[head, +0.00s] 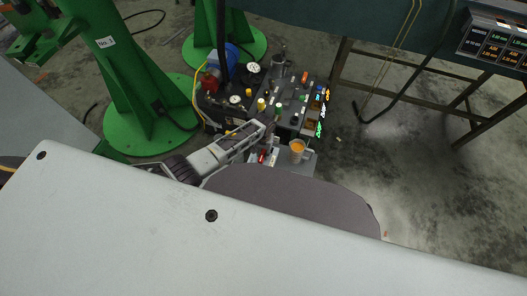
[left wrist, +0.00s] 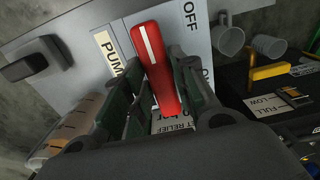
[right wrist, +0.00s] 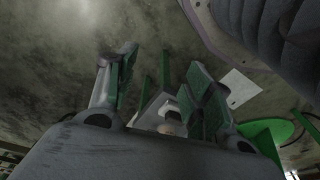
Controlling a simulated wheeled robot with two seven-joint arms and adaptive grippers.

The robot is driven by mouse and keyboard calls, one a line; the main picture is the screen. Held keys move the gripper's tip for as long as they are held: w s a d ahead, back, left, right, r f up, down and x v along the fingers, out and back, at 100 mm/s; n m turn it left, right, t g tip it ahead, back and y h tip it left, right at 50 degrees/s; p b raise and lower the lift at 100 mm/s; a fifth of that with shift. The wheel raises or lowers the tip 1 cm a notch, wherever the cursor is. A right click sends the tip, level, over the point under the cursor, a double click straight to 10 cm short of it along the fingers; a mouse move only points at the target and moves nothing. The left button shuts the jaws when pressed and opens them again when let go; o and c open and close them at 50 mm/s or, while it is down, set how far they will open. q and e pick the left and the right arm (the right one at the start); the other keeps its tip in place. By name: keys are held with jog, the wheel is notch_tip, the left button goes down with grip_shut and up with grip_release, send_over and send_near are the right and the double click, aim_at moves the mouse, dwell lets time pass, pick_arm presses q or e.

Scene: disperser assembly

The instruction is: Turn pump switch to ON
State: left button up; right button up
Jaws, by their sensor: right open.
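The pump switch is a red lever (left wrist: 150,55) with a white stripe in the left wrist view, on a grey panel (left wrist: 85,45). A PUMP label (left wrist: 108,52) is left of it, and the word OFF is at the upper right. Another word, partly covered, is at the right. The lever leans up and slightly left. My left gripper (left wrist: 155,85) has its fingers on both sides of the lever, close against it. In the head view my left gripper (head: 268,138) reaches the panel, hiding part of it. My right gripper (right wrist: 155,75) is open and empty, away from the panel.
The machine with gauges and knobs (head: 265,95) stands behind the panel. A cup with orange contents (head: 297,148) is just right of my left gripper. Green stands (head: 135,90) are at the left, a dark table with a display (head: 495,42) at the right.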

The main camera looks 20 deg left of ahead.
pick_arm(q)
grip_shut()
